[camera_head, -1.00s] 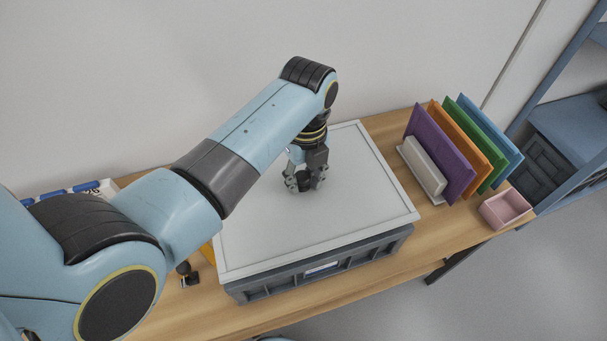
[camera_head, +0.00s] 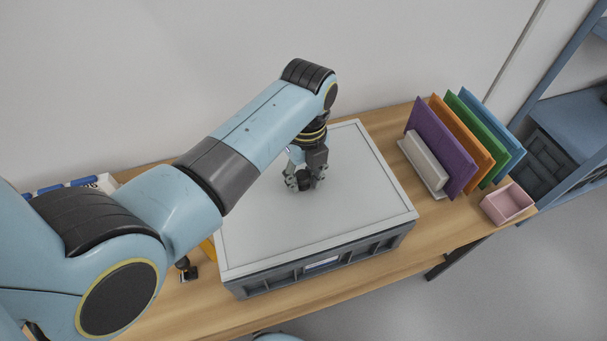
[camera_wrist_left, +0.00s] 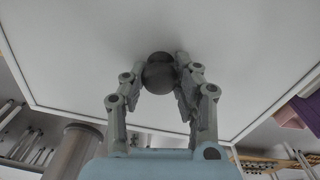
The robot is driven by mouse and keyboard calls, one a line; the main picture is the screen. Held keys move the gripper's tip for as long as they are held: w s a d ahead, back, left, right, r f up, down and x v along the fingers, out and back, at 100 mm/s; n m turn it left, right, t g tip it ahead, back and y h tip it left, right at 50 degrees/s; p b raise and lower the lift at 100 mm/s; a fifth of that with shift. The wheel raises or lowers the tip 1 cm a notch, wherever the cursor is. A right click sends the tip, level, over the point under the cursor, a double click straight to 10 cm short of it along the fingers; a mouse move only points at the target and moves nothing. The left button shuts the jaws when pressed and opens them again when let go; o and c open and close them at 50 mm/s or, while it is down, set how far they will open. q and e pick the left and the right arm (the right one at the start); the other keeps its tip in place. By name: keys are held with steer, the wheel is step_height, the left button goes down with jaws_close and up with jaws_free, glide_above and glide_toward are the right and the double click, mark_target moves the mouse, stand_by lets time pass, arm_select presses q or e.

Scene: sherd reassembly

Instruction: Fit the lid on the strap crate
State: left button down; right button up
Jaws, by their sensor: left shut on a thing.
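The strap crate (camera_head: 325,264) is a dark grey box with a pale label on its front, standing on the wooden table. The light grey lid (camera_head: 352,205) lies over the top of the crate and covers its opening. In the head view its edges look roughly in line with the crate walls; I cannot tell whether it is fully seated. My left gripper (camera_head: 304,184) is shut on the dark round knob (camera_wrist_left: 159,73) in the middle of the lid, one finger on each side. The lid's underside and the crate's inside are hidden. My right gripper is not in view.
A rack (camera_head: 422,167) with purple, orange, green and blue panels stands right of the crate. A pink open box (camera_head: 507,204) sits at the table's right end. A small black object (camera_head: 188,272) stands left of the crate. The wooden table (camera_head: 440,240) has a narrow clear strip in front.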

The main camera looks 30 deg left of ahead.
mark_target(305, 175)
arm_select(q)
steer(key=shift+f, duration=0.15)
steer(key=shift+f, duration=0.55)
stand_by(0.4)
steer(key=c, duration=0.9)
jaws_free()
steer(key=shift+c, duration=0.2)
steer(key=r, duration=1.2)
steer(key=shift+w+d, duration=0.1)
steer(key=shift+w, duration=0.1)
